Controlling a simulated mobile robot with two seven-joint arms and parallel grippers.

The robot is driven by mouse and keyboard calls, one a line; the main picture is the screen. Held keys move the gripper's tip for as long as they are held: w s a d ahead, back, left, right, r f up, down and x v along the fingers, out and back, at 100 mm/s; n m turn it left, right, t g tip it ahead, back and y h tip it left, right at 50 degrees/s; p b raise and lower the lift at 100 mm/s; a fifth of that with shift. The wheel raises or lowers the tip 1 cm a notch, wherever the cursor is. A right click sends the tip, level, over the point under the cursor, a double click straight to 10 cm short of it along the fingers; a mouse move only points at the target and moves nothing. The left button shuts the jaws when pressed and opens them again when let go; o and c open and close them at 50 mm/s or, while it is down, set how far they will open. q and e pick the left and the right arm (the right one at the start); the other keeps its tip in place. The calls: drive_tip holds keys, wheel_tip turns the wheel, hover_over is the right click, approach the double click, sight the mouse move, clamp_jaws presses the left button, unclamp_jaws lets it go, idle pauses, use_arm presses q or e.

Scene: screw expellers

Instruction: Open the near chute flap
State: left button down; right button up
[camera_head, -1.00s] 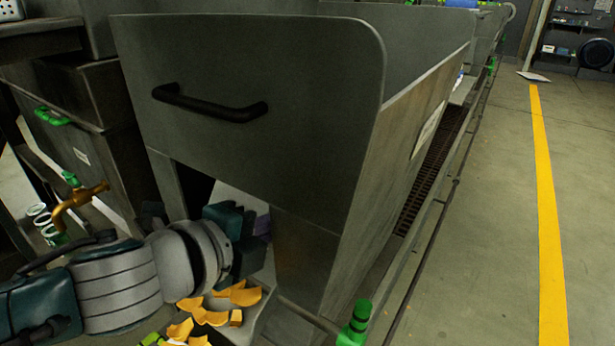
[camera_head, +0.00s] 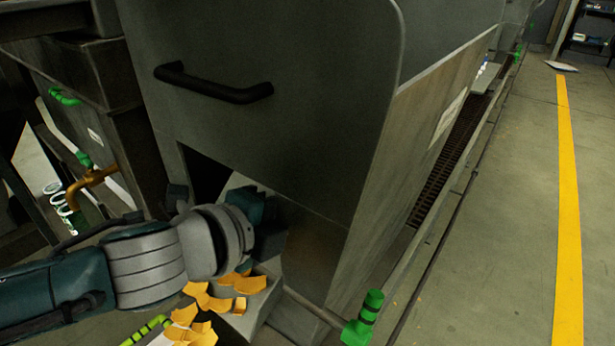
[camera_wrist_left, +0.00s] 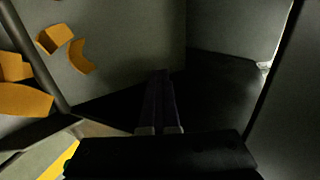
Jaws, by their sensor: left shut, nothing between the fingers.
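The near chute front is a large grey panel (camera_head: 270,130) with a black bar handle (camera_head: 213,84). It stands upright, and I cannot tell which part of it is the flap. A dark opening (camera_head: 207,180) shows below it. My left gripper (camera_head: 262,225) is low at this opening, under the panel and well below the handle; its fingertips are hidden in the head view. In the left wrist view its two fingers (camera_wrist_left: 160,100) lie together, shut and empty, pointing into a dark space between grey walls (camera_wrist_left: 125,45). My right gripper is not in view.
Orange curved pieces (camera_head: 207,300) lie on a low grey tray (camera_head: 252,313) under my left wrist. A brass tap (camera_head: 88,188) is at the left. The floor around the yellow line (camera_head: 567,220) is clear.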

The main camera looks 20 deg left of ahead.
use_arm(q)
drive_tip(key=shift+s+a+f, duration=0.15)
drive_tip(key=shift+a+f, duration=0.05)
drive_tip(key=shift+f, duration=0.1)
drive_tip(key=shift+s+r+p, duration=0.1)
drive_tip(key=shift+r+p, duration=0.1)
drive_tip(key=shift+p, duration=0.1)
drive_tip(key=p+v, duration=0.2)
drive_tip(key=v, duration=0.7)
drive_tip(key=shift+s+r+p, duration=0.15)
drive_tip(key=shift+r+p, duration=0.1)
drive_tip(key=shift+p, duration=0.15)
